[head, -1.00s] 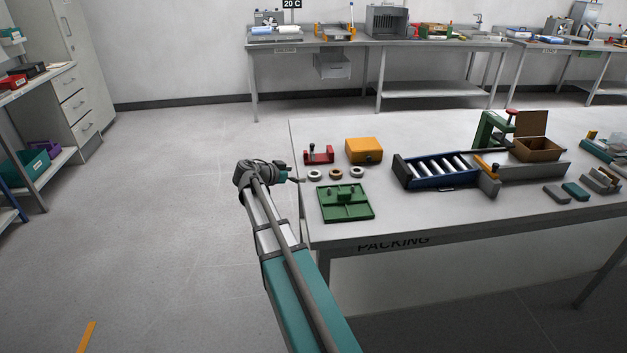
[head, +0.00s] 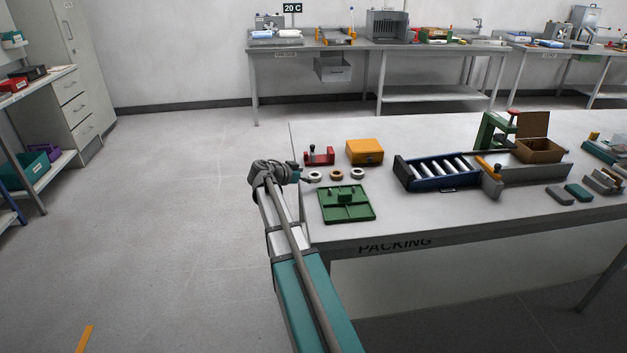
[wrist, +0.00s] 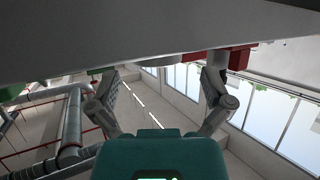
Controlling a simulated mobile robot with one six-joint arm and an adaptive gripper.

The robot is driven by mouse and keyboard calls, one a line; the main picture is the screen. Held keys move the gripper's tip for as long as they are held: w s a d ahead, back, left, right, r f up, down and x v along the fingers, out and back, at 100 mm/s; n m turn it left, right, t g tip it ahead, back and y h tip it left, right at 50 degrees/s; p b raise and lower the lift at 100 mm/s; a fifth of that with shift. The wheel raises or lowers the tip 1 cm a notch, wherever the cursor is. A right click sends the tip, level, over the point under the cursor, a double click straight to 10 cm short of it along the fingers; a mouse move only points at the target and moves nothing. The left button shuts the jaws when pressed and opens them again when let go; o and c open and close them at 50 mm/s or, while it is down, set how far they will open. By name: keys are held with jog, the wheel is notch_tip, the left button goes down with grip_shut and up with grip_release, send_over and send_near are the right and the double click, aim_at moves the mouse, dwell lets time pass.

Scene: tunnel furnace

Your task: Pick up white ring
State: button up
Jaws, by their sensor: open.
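Three small rings lie in a row on the near-left part of the packing table. The left ring (head: 315,176) looks white, the middle ring (head: 337,175) brown, and the right ring (head: 358,174) pale; they are too small to tell more. My gripper (head: 304,180) is at the table's left edge, just left of the left ring, and seems apart from it. In the wrist view my gripper (wrist: 163,82) has its two fingers spread wide, with nothing held between them. No ring can be made out clearly there.
A green tray (head: 346,215) lies in front of the rings. A red fixture (head: 319,155) and an orange box (head: 364,151) stand behind them. A blue roller conveyor (head: 437,184) is to the right. Floor left of the table is clear.

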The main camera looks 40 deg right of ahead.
jog(key=shift+x, duration=0.95)
jog(key=c, duration=1.1)
jog(key=shift+r, duration=0.1)
jog(key=shift+r+p, duration=0.85)
jog(key=shift+r, duration=0.05)
jog(key=shift+s+d+r+p, duration=1.5)
jog(key=shift+s+r+p, duration=0.25)
jog(key=shift+r+p, duration=0.1)
jog(key=shift+s+d+r+p, duration=1.5)
jog(key=shift+s+r+p, duration=0.3)
jog(key=shift+r, duration=0.05)
jog(key=shift+s+d+r+p, duration=1.55)
jog(key=shift+s+r+p, duration=0.2)
jog(key=shift+r+p, duration=0.1)
